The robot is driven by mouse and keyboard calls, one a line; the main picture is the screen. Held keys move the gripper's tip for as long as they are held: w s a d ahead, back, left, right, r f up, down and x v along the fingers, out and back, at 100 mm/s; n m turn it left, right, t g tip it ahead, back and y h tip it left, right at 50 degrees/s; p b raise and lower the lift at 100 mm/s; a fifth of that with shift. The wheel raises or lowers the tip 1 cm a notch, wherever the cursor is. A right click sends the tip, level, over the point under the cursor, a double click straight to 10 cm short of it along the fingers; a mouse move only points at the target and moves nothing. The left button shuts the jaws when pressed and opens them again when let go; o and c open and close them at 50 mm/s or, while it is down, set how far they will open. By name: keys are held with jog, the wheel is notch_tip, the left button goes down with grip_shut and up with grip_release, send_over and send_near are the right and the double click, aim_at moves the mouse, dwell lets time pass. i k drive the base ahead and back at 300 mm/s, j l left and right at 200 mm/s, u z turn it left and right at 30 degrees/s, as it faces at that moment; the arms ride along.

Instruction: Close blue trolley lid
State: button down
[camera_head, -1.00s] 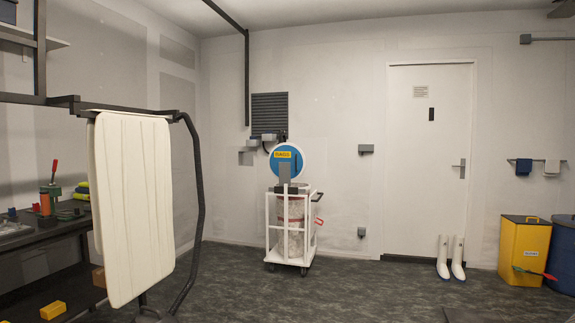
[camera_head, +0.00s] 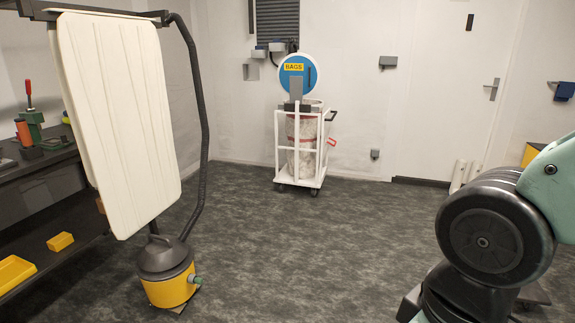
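The blue round lid (camera_head: 297,75) with a yellow "BAGS" label stands upright, raised open above the white-framed trolley (camera_head: 278,145) near the back wall. A grey upright piece shows in front of the lid's lower part. A pale, see-through bag or bin (camera_head: 305,128) sits inside the trolley frame. Part of my own arm fills the lower right of the head view, well apart from the trolley. My gripper is not in view.
Open floor (camera_head: 330,235) lies between me and the trolley. At left a large white padded panel (camera_head: 125,120) hangs from a dark frame, above a yellow vacuum (camera_head: 168,283). A dark workbench (camera_head: 40,155) lines the left side. White boots (camera_head: 458,175) stand by the door.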

aim_at(298, 74)
jog(key=i+u, duration=0.15)
jog(key=i, duration=4.05)
